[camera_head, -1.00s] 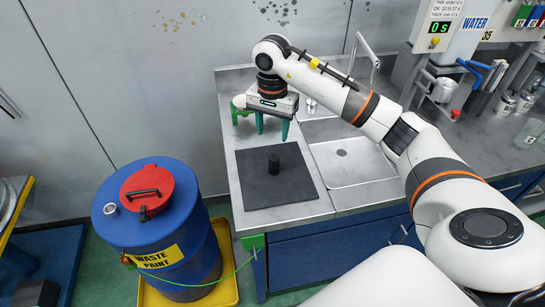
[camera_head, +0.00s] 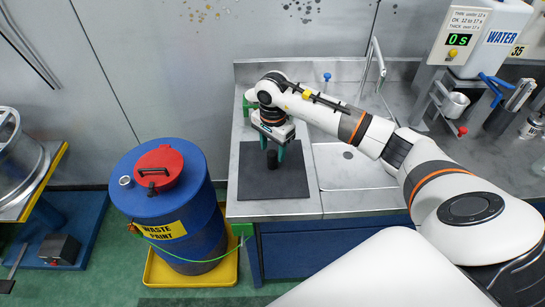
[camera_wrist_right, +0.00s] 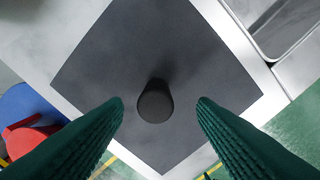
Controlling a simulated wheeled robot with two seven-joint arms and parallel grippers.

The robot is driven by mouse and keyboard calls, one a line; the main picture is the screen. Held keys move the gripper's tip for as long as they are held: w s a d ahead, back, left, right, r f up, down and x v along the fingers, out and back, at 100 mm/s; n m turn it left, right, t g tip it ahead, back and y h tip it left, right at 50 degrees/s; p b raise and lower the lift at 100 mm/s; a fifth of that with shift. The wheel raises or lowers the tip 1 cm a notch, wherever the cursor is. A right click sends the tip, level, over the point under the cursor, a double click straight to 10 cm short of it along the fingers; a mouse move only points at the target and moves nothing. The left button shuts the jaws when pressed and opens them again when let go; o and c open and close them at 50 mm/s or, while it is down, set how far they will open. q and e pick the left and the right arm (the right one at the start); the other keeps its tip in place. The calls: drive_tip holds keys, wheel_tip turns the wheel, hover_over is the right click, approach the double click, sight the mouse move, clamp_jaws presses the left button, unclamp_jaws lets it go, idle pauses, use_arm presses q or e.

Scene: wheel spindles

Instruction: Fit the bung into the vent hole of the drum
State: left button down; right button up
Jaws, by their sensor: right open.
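The bung (camera_head: 272,163) is a small black cylinder standing upright on a dark square mat (camera_head: 305,176) on the bench. My right gripper (camera_head: 272,149) is open above it, pointing down. In the right wrist view the bung (camera_wrist_right: 155,102) shows between the two green fingers (camera_wrist_right: 161,101), with a gap on each side. The blue drum (camera_head: 170,208) stands on the floor left of the bench, labelled as waste paint. Its top has a red lid with a black handle (camera_head: 158,170) and a small pale ring (camera_head: 125,181), apparently the vent hole. My left gripper is out of view.
A yellow tray (camera_head: 225,262) lies under the drum. A sink (camera_head: 350,170) with a tap lies right of the mat. A green cable (camera_head: 180,260) runs from the drum to the bench corner. A wheel on a yellow-edged stand (camera_head: 22,165) is at far left.

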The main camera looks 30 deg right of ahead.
sight(272, 152)
wheel_tip(272, 152, down, 4)
drive_tip(key=shift+w+a+r+p, duration=0.1)
drive_tip(key=shift+w+r+p, duration=0.05)
drive_tip(key=shift+p, duration=0.8)
drive_tip(key=shift+f, duration=0.6)
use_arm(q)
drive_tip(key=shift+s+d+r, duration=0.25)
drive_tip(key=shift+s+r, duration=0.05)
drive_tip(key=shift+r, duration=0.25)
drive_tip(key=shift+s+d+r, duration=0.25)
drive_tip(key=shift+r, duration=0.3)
use_arm(e)
drive_tip(key=shift+c, duration=0.9)
drive_tip(key=c, duration=0.9)
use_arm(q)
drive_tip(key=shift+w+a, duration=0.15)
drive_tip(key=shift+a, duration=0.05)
use_arm(e)
drive_tip(key=shift+c, duration=0.2)
drive_tip(key=shift+r, duration=0.1)
clamp_jaws()
